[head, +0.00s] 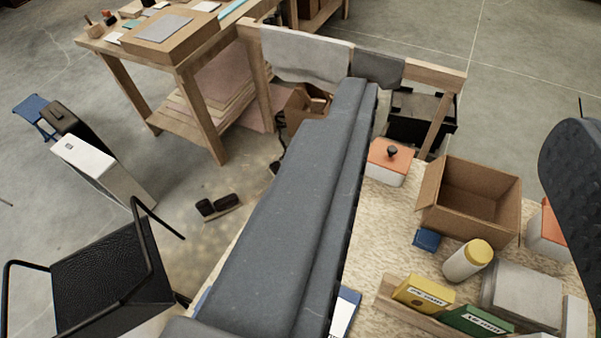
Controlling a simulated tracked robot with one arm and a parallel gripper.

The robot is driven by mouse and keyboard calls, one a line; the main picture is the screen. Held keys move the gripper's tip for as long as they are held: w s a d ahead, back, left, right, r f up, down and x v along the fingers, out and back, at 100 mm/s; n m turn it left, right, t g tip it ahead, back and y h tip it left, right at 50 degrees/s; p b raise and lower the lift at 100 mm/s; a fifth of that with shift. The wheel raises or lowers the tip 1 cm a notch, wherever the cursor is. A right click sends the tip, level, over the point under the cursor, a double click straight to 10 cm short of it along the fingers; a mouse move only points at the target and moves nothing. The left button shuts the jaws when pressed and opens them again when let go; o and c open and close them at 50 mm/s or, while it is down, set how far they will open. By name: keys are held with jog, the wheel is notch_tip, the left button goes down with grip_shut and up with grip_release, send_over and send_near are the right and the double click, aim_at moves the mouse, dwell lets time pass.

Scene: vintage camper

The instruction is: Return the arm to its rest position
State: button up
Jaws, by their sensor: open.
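One dark, textured finger of my gripper (574,170) shows at the right edge, close to the camera. The other finger is not visible. The gripper is open, and nothing shows held at the visible finger. The finger appears in front of the cluttered tabletop (358,262), near an orange-topped box (546,238) that is partly cut off by it. The rest of my arm cannot be made out for sure.
A long dark grey padded piece (285,215) runs up the middle. An open cardboard box (470,200), a yellow-lidded jar (467,261) and packets stand right. A wooden table (190,62), a black chair (105,270) and a white case (100,170) stand left. Concrete floor shows between.

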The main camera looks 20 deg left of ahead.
jog(key=shift+d, duration=0.1)
notch_tip(320, 180, down, 7)
jog(key=b, duration=0.6)
jog(key=shift+r+b, duration=0.2)
jog(key=shift+b, duration=0.1)
dwell(0.4)
